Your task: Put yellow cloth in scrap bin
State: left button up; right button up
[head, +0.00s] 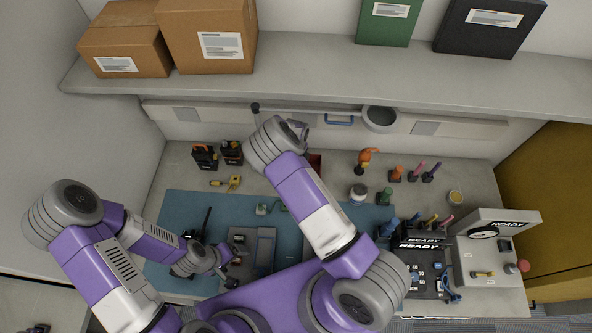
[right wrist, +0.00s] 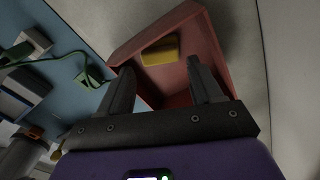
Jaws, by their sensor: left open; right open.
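The scrap bin, a red open box (right wrist: 215,55), lies ahead of my right gripper (right wrist: 163,78) in the right wrist view. In the head view only a piece of the red bin (head: 315,163) shows behind my right arm. A small yellow folded piece (right wrist: 160,51), which looks like the yellow cloth, lies inside the bin near one wall. My right gripper is open and empty, its fingertips over the bin and apart from the yellow piece. My left gripper (head: 232,266) is open, low over the blue mat beside a grey device.
The blue mat (head: 180,210) holds a grey device (head: 265,247) and a green part with a cable (right wrist: 92,76). Several screwdrivers and a READY tester (head: 490,260) stand at right. A shelf (head: 310,75) with boxes (head: 210,35) overhangs the back.

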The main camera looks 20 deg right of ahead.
jog(key=shift+r, duration=2)
